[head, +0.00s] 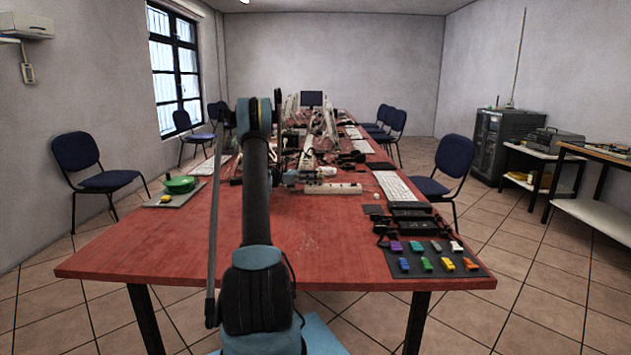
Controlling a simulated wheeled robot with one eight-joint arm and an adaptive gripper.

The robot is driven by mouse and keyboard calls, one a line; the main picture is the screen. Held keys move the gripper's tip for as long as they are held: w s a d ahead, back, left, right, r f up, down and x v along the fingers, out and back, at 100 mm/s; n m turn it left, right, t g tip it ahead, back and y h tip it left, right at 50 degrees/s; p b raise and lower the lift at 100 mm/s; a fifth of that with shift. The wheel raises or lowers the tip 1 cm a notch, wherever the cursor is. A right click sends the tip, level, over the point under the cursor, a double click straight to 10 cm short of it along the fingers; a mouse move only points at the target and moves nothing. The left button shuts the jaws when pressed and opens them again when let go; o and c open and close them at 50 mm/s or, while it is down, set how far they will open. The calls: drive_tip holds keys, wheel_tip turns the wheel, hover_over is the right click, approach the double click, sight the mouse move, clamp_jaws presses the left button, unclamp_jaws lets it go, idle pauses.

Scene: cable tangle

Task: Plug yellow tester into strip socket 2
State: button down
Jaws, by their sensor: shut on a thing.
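A white power strip (333,188) lies on the red table, just below my gripper in the picture. My gripper (328,174) is over the table at the end of my arm, close to the strip and pointing right. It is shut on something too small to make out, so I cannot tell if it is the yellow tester. Single sockets on the strip cannot be told apart. A small yellow piece (165,198) lies on a grey mat (187,199) at the left.
A green bowl (179,184) stands on the left mat. Black devices with cables (408,226) and a white keyboard (394,187) lie along the right side. Cluttered equipment fills the table behind the strip. The red table's front middle (340,240) is clear.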

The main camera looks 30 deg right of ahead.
drive_tip(key=shift+f, duration=0.75)
